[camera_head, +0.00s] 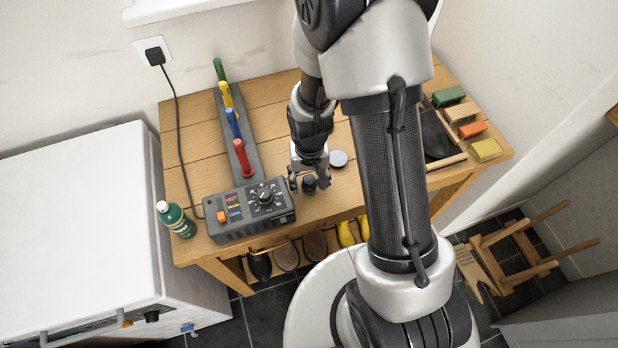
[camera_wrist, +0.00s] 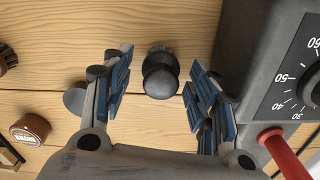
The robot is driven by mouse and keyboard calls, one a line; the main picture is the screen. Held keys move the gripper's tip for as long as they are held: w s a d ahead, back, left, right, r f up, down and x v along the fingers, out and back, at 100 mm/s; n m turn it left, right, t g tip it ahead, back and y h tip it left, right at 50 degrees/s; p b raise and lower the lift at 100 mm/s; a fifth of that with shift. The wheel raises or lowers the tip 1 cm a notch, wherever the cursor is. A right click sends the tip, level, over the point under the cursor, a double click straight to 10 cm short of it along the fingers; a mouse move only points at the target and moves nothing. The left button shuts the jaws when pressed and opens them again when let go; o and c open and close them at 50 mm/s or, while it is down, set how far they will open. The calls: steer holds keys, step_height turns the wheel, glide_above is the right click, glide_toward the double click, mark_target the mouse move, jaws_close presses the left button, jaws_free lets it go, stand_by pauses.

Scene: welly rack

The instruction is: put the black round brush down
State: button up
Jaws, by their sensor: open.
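The black round brush (camera_head: 309,185) stands on the wooden bench, just right of the grey control box. In the wrist view the brush (camera_wrist: 160,75) shows its rounded dark knob towards me, with a little of its bristle edge beyond it. My gripper (camera_head: 308,181) is low over the bench with its fingers apart. In the wrist view my gripper (camera_wrist: 158,85) has one blue-padded finger on each side of the brush, with bare wood visible between each finger and the knob.
The control box (camera_head: 245,210) with its dial is close by the gripper. A rail (camera_head: 242,140) with coloured handles runs behind it. A green bottle (camera_head: 176,220) stands at the bench's left corner. A grey disc (camera_head: 338,158) and a brown tin (camera_wrist: 30,130) lie nearby.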

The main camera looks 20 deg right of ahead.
step_height(320, 180, up, 13)
steer(key=p, duration=0.4)
step_height(320, 180, up, 14)
steer(key=n+t, duration=0.1)
steer(key=t, duration=0.1)
glide_above(309, 178)
steer(key=s, duration=0.5)
steer(key=s+r+n+t, duration=0.1)
steer(key=s+r+t, duration=0.1)
steer(key=s+r, duration=0.5)
steer(key=s, duration=0.3)
steer(key=shift+r, duration=0.15)
step_height(309, 178, down, 3)
steer(key=b, duration=0.3)
